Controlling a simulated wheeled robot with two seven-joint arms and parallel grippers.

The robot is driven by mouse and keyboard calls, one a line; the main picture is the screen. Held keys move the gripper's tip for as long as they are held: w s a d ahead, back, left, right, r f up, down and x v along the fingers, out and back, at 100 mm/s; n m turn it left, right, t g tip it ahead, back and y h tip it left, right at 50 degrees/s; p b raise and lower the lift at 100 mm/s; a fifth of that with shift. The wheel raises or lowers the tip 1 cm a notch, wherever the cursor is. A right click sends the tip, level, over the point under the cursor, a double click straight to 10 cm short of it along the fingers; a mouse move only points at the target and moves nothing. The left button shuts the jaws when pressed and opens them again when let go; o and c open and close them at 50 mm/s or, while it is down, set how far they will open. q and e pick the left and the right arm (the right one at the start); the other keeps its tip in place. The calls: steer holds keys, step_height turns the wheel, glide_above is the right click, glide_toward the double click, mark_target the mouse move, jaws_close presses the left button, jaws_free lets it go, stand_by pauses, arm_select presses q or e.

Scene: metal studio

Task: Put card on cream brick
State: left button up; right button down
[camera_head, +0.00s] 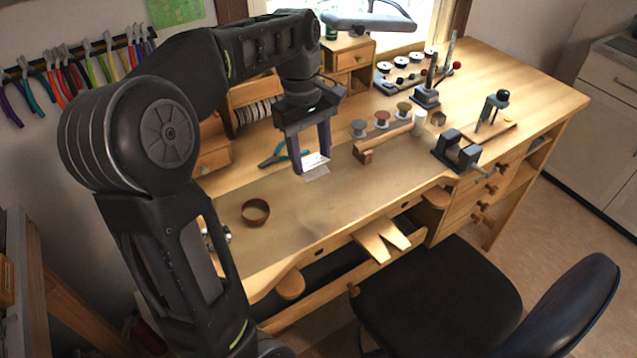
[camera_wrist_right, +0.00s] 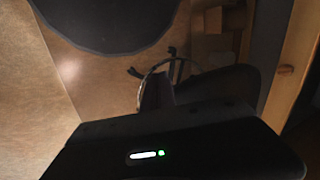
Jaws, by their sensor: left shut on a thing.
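My left gripper (camera_head: 312,168) points down over the middle of the bench, its fingers shut on a small white card (camera_head: 315,160). A pale, flat block (camera_head: 317,173), which looks like the cream brick, lies on the bench just under the card. I cannot tell whether card and block touch. The fingers hide part of both. My right gripper is outside the head view. In the right wrist view its dark body and fingers (camera_wrist_right: 158,92) show, too dark to tell whether they are open.
Blue-handled pliers (camera_head: 283,155) lie left of the left gripper. A round brown ring-shaped dish (camera_head: 255,212) is at the front left. The bench front (camera_head: 330,215) is clear.

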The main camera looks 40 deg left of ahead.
mark_target(310, 161)
arm_select(q)
step_height(310, 161, down, 4)
steer(key=shift+f+p, duration=0.1)
steer(key=shift+p, duration=0.35)
steer(key=shift+f, duration=0.1)
step_height(310, 161, down, 3)
steer(key=shift+f, duration=0.35)
arm_select(e)
steer(key=shift+r, duration=0.15)
arm_select(q)
steer(key=shift+f, duration=0.15)
steer(key=o, duration=1.4)
